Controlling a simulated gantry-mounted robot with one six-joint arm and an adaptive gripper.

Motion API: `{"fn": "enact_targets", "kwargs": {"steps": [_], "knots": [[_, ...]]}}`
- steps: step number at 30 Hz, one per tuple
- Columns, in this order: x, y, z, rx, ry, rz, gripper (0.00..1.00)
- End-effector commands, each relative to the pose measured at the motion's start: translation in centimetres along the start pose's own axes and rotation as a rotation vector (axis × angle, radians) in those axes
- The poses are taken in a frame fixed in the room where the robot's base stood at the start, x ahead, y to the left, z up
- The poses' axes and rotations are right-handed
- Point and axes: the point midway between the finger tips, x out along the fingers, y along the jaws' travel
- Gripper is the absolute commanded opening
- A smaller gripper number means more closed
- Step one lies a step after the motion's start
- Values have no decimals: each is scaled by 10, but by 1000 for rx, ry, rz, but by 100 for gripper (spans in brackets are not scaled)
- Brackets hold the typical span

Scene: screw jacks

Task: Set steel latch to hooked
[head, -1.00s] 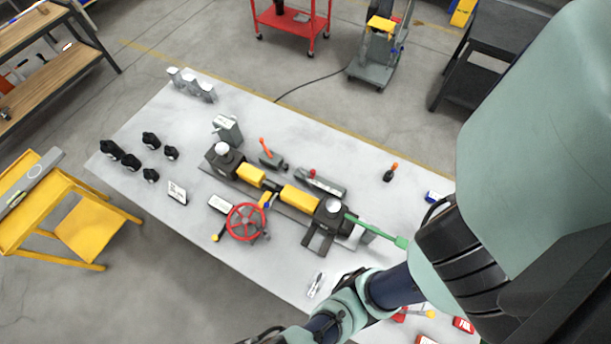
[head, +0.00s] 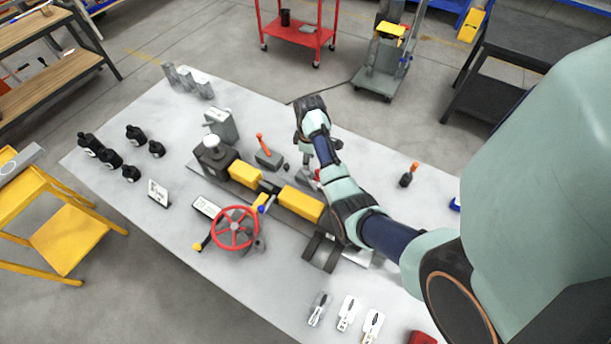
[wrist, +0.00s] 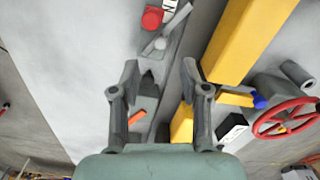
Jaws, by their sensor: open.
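A steel-grey bar, which looks like the latch, lies slantwise on a long grey base with a round red knob (wrist: 152,18) at the top of the wrist view. In the head view only a bit of this fixture shows beside my arm, the rest hidden. I cannot tell if the bar is hooked. My gripper (wrist: 160,75) is open and empty, pointing down above the fixture row. A dark block (wrist: 148,80) and the orange-handled lever device (wrist: 138,115) show below and between its fingers. In the head view that device (head: 268,157) is left of my wrist.
The yellow screw-jack bars (head: 300,203) run alongside, with a red handwheel (head: 235,228) in front. An orange-topped tool (head: 408,175) stands at the right. Black bottles (head: 110,158) stand at the left. The table's (head: 150,240) front left is mostly clear.

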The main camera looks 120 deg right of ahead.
Motion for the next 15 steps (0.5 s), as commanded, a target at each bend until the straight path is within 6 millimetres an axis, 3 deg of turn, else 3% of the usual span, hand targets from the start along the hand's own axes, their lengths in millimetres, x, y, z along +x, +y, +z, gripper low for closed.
{"fn": "enact_targets", "kwargs": {"steps": [5, 15], "knots": [[12, -1, -1, -1, 0, 0, 45], [70, -1, -1, -1, 1, 2, 45]]}}
